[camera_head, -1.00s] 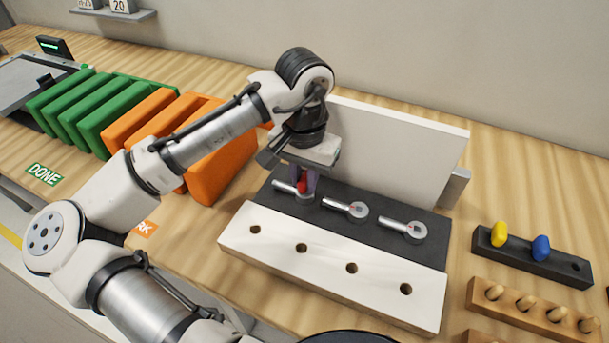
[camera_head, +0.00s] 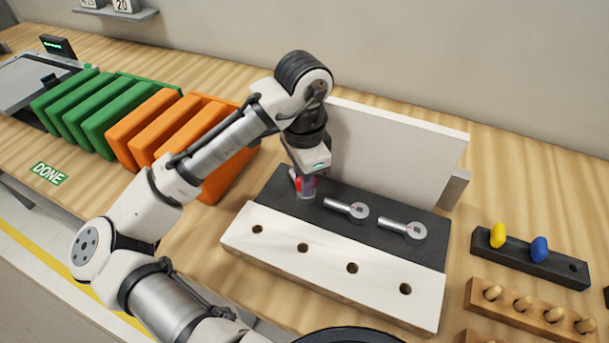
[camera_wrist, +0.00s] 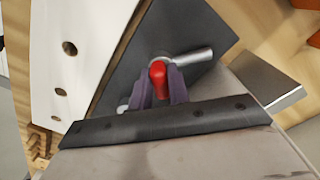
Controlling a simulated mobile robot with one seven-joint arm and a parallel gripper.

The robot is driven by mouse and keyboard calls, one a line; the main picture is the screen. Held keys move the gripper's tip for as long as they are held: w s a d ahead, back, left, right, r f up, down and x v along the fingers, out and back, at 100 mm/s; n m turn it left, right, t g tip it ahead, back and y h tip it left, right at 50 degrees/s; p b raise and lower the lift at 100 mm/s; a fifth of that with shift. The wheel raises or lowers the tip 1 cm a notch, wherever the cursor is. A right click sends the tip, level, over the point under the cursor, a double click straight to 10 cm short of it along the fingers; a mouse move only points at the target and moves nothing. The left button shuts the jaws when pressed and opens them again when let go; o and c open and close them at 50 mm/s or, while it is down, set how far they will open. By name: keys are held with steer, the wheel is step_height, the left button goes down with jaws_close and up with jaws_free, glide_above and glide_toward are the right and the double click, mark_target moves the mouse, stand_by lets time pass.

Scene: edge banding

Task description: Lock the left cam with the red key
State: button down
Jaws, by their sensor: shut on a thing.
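The red key (camera_head: 299,184) is upright between the purple-grey fingers of my gripper (camera_head: 305,187), which is shut on it over the left cam. In the wrist view the red key (camera_wrist: 158,72) shows its rounded top between the fingers. The left cam's silver lever (camera_wrist: 195,57) sticks out beyond the key, toward the back panel. Its hub and the key's lower end are hidden by the gripper. The middle cam (camera_head: 347,209) and right cam (camera_head: 403,229) lie on the dark plate with levers pointing left.
A white board (camera_head: 330,264) with several holes lies in front of the dark plate. A pale upright panel (camera_head: 400,150) stands close behind. A dark rack (camera_head: 530,257) with yellow and blue keys is at right. Orange panels (camera_head: 170,130) and green panels (camera_head: 85,110) stand at left.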

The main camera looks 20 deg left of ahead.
steer(key=shift+a+m, duration=0.1)
steer(key=shift+m, duration=0.6)
steer(key=m, duration=0.4)
steer(key=shift+w+p, duration=0.1)
steer(key=shift+p, duration=0.25)
steer(key=shift+m, duration=0.4)
steer(key=m, duration=0.4)
steer(key=shift+w+m, duration=0.15)
steer(key=shift+m, duration=0.25)
steer(key=shift+r+p, duration=0.2)
steer(key=shift+p, duration=0.15)
steer(key=shift+r+p, duration=2.75)
steer(key=shift+r, duration=0.05)
